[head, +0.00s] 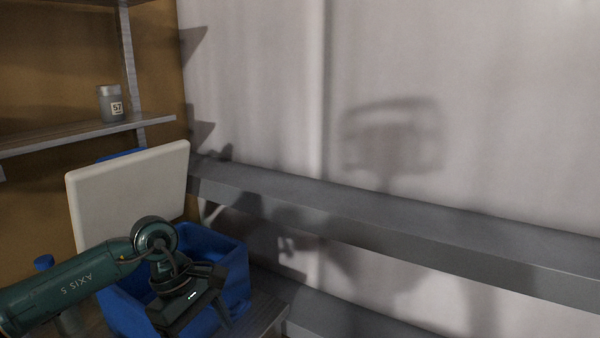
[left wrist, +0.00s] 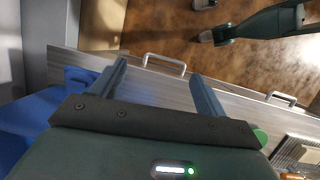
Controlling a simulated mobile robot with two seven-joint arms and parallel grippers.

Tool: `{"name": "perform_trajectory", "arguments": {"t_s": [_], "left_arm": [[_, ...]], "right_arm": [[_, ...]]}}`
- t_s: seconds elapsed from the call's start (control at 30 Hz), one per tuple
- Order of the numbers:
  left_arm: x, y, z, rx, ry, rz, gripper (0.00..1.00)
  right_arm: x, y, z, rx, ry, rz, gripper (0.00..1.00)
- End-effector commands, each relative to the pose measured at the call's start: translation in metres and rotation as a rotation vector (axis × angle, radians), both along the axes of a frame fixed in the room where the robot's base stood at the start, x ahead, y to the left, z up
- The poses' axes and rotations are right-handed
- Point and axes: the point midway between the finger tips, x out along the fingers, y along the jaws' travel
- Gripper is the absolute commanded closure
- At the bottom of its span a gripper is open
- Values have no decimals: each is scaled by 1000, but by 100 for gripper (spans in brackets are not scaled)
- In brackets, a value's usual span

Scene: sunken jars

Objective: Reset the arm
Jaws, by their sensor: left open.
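My left gripper (head: 222,296) is open over the blue crate (head: 236,262) at the lower left of the head view. It tilts downward, and I see nothing between its fingers. In the left wrist view my left gripper (left wrist: 158,72) shows two parted fingers above a grey wooden surface (left wrist: 150,92). My left arm comes in from the lower left and hides part of the crate. The inside of the crate is mostly hidden. My right gripper is in neither view.
A white lid-like panel (head: 130,190) stands upright behind the crate. A grey jar labelled 57 (head: 111,104) stands on a shelf (head: 80,136) at the upper left. A grey ledge (head: 400,222) runs along the pale wall. A metal handle (left wrist: 165,61) lies beyond my fingers.

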Motion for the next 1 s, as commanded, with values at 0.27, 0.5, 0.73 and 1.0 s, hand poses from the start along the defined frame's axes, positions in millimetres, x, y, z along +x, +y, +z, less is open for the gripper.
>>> {"name": "perform_trajectory", "arguments": {"t_s": [0.27,0.5,0.73,1.0], "left_arm": [[-75,-144,1,-667,461,294,26],[-78,-184,51,-1222,1186,864,26],[-44,-124,6,-1529,2004,1572,26],[-101,-38,-139,841,-1557,-1314,26]], "right_arm": [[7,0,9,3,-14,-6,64],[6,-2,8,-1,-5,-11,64],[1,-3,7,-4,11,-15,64],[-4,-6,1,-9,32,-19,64]]}}
